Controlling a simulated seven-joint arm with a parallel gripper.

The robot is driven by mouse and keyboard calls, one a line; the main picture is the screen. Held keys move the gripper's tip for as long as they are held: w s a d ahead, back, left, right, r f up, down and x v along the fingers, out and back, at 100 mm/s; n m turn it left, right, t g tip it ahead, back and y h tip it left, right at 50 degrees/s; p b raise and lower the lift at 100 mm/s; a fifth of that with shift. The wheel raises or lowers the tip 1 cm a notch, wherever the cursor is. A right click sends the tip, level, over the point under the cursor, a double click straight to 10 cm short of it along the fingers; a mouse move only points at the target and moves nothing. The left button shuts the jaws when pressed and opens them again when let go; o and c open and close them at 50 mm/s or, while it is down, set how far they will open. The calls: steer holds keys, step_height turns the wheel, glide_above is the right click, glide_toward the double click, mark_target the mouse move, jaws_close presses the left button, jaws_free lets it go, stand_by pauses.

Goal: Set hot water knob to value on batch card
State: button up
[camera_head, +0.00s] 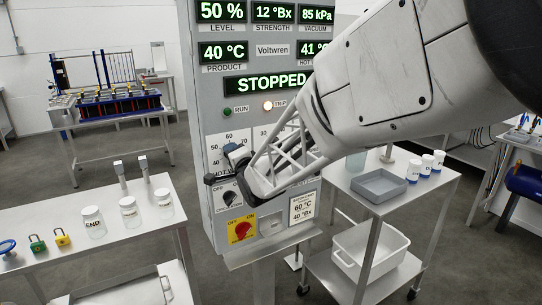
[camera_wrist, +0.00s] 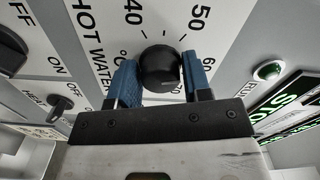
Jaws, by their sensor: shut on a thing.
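The black hot water knob (camera_wrist: 162,68) sits between my gripper's blue fingers in the wrist view. My gripper (camera_wrist: 160,82) is shut on it, one finger on each side. The white dial plate (camera_wrist: 100,35) around it shows 40, 50, 60 and 70; I cannot make out a pointer mark on the knob. In the head view my gripper (camera_head: 232,165) covers the knob at the panel's left side. The batch card (camera_head: 303,208) on the lower right of the panel reads 60 °C and 40 °Bx, with a small unreadable top line.
The control panel (camera_head: 209,110) shows STOPPED and a hot water reading of 41 °. A red-on-yellow switch (camera_head: 242,230) is below my gripper. A left bench (camera_head: 60,225) holds jars and padlocks; a right cart (camera_head: 345,185) holds a grey tray (camera_head: 378,186).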

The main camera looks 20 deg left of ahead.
steer(key=shift+m, duration=1.5)
steer(key=o, duration=0.9)
steer(key=shift+s+d, duration=0.1)
steer(key=shift+s, duration=0.05)
steer(key=v, duration=0.7)
steer(key=shift+d, duration=0.2)
steer(key=shift+s+r, duration=0.1)
steer(key=shift+s, duration=0.05)
steer(key=shift+d, duration=0.1)
